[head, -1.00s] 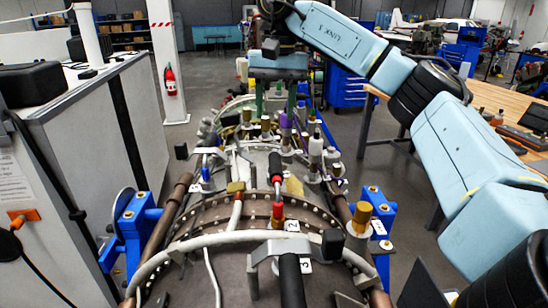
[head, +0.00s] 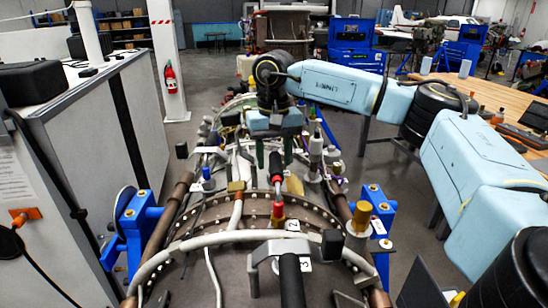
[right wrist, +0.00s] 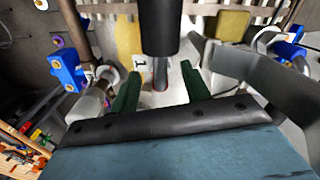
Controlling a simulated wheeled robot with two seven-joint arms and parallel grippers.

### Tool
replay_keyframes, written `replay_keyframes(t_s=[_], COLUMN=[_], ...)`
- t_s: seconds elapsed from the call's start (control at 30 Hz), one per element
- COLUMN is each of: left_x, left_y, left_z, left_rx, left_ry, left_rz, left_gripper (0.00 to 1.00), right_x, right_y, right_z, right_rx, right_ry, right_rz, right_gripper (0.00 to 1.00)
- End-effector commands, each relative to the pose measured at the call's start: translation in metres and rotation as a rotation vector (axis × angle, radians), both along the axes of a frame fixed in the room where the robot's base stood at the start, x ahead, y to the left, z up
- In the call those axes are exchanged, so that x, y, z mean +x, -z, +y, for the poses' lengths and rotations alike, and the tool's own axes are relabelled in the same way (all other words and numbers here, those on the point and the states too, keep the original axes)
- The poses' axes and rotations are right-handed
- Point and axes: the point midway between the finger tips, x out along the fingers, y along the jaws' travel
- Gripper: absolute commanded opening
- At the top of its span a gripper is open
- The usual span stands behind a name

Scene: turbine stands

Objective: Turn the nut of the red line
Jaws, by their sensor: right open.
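In the head view, a black cylinder with a red end (head: 276,179) stands near the middle of the turbine. A red fitting (head: 277,209) sits just in front of it, behind the label "2". My left gripper is out of view.
A brass fitting (head: 236,186) and a thick black handle (head: 291,280) are close by. Blue brackets (head: 137,225) flank the turbine (head: 215,215). In the wrist view, a yellow plate (right wrist: 128,40) with label "1" lies beside the cylinder. A wooden workbench (head: 490,98) stands at right.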

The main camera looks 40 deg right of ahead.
Motion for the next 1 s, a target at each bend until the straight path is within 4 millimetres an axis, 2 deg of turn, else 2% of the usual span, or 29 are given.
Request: replay_keyframes(t_s=[0.17,0.43,0.77,1.0], left_x=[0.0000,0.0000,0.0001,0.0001], left_y=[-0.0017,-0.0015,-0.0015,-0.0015], left_z=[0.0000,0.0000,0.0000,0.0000], left_rx=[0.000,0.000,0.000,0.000], left_ry=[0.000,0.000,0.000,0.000], left_rz=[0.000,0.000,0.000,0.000], left_gripper=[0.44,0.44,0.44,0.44], right_x=[-0.0004,-0.0004,-0.0002,-0.0001], right_y=[0.0103,0.0112,0.0107,0.0104], right_z=[0.0002,0.0002,0.0000,0.0002], right_rx=[0.000,0.000,0.000,0.001], right_ry=[0.000,0.000,0.000,0.025], right_rz=[0.001,0.000,0.000,0.000], right_gripper=[0.47,0.45,0.02,0.01])
